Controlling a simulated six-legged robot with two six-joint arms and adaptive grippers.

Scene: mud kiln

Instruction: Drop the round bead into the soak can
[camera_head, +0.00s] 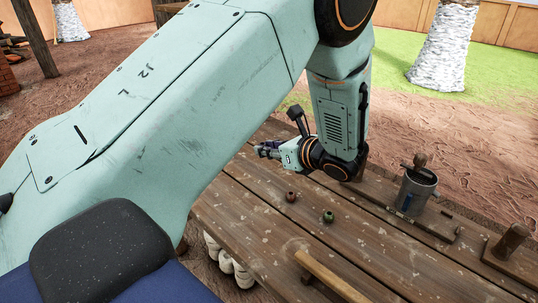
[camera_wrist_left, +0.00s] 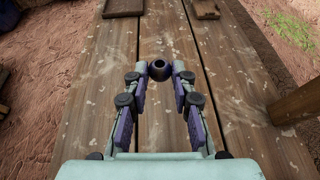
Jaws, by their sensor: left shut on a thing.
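My left gripper (camera_head: 263,150) is over the far left part of the wooden table in the head view. In the left wrist view its two fingers (camera_wrist_left: 159,72) are shut on a dark blue-purple round bead (camera_wrist_left: 159,70), whose hole shows. The bead cannot be made out clearly in the head view. The soak can (camera_head: 417,192), a grey metal can, stands on a board at the right of the table, with a brown-tipped thing at its top. My gripper is well to the left of it. My right gripper is not in view.
A brown bead (camera_head: 291,197) and a green bead (camera_head: 328,217) lie on the table (camera_head: 262,222). A wooden handle (camera_head: 325,275) lies near the front. A block with an upright peg (camera_head: 509,242) is at right. Wooden pieces (camera_wrist_left: 124,7) sit at the table's end in the wrist view.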

